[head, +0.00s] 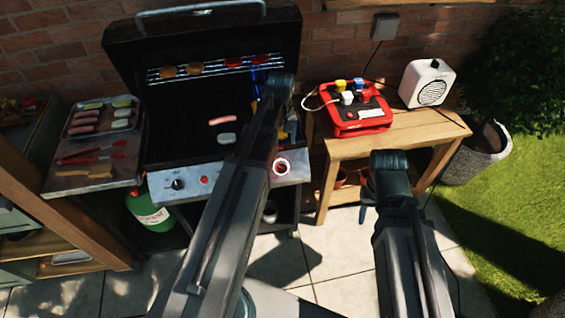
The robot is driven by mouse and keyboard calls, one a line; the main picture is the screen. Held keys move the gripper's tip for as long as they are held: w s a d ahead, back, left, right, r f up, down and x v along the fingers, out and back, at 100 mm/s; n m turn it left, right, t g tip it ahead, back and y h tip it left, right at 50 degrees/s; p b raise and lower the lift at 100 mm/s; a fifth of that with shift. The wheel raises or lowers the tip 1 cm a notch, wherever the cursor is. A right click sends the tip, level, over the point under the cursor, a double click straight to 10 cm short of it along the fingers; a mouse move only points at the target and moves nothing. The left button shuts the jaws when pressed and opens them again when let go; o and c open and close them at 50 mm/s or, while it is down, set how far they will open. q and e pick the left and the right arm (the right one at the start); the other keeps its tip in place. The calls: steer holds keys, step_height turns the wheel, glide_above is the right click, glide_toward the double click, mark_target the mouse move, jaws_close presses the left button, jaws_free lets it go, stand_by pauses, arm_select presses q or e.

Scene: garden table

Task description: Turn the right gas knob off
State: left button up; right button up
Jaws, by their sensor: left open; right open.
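The right gas knob (281,167) is at the right end of the grill's front panel, with a pale ring and red around it. The left gas knob (178,184) is dark and sits on the same panel. My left gripper (279,92) is open, in front of the grill's right side and above the right knob in the picture. Its arm crosses the panel between the knobs; its fingertips are mostly hidden. My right gripper (384,173) is open, in front of the wooden side table and to the right of the right knob. I see nothing held in either gripper.
The open grill (200,135) holds sausages and other food. A metal tray (78,134) of food lies on its left shelf. A red case (345,126) and a white speaker (424,82) stand on the wooden table (400,133). A green gas bottle (147,212) stands below.

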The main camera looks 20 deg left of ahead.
mark_target(282, 166)
arm_select(q)
step_height(282, 166, down, 14)
steer(key=b, duration=1.3)
steer(key=shift+b, duration=0.4)
steer(key=shift+r, duration=0.1)
jaws_close()
